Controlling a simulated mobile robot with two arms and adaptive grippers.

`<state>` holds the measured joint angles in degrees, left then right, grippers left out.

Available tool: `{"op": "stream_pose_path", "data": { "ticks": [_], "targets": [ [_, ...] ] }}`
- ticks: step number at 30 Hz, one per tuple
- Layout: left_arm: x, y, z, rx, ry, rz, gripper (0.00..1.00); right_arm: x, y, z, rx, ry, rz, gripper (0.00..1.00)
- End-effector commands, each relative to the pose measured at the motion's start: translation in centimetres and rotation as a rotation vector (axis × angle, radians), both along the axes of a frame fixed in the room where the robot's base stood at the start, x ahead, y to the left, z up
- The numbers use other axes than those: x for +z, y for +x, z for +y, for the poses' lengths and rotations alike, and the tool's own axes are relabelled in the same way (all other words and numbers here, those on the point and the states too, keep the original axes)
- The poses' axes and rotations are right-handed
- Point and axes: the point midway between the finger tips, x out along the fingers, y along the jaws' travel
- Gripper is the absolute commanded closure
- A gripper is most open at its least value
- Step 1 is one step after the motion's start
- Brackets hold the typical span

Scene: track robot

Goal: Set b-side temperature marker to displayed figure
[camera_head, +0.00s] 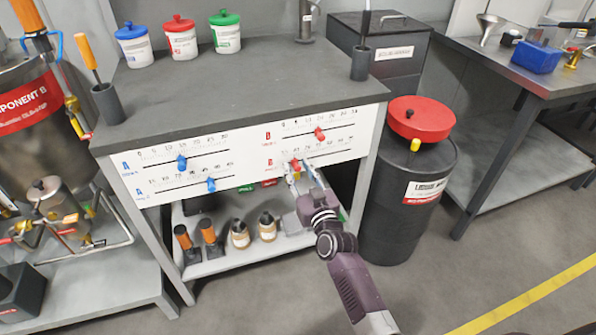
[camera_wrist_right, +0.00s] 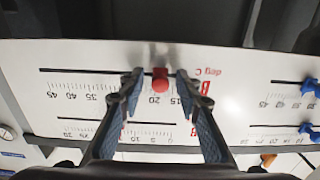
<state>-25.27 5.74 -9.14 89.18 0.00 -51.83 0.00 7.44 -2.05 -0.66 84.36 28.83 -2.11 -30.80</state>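The b-side temperature marker is a red slider (camera_head: 296,163) on the lower red "B" scale at the right of the white panel (camera_head: 245,160). In the right wrist view this red slider (camera_wrist_right: 160,80) sits near the 20 on the scale marked "deg C". My right gripper (camera_head: 295,172) is at the panel. In the wrist view its two fingers (camera_wrist_right: 160,85) are spread, one on each side of the slider, with gaps visible. I see no readable displayed figure. My left gripper is not in view.
Another red slider (camera_head: 319,134) is on the scale above. Two blue sliders (camera_head: 182,162) (camera_head: 211,184) are on the left scales. Bottles and tools stand on the shelf (camera_head: 235,260) below the panel. A black drum with red lid (camera_head: 420,118) stands right of the bench.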

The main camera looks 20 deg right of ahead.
Motion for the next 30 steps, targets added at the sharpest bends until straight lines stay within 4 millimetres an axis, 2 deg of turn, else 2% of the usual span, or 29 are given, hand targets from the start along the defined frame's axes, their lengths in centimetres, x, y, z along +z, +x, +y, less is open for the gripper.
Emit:
{"op": "stream_pose_path", "data": {
  "ticks": [8,15,17,26,30],
  "targets": [
    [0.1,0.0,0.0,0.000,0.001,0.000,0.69,0.0,0.1,0.0,0.000,0.001,0.000,0.69],
    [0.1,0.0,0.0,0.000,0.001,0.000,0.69,0.0,0.1,0.0,0.000,0.001,0.000,0.95],
    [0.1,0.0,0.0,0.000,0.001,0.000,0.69,0.0,0.1,0.0,0.000,0.001,0.000,1.00],
    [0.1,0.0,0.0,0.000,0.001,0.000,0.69,0.0,0.1,0.0,0.000,0.000,0.001,1.00],
    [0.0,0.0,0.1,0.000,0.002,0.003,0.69,-0.1,0.2,-1.4,0.000,-0.004,0.000,1.00]
  ]
}}
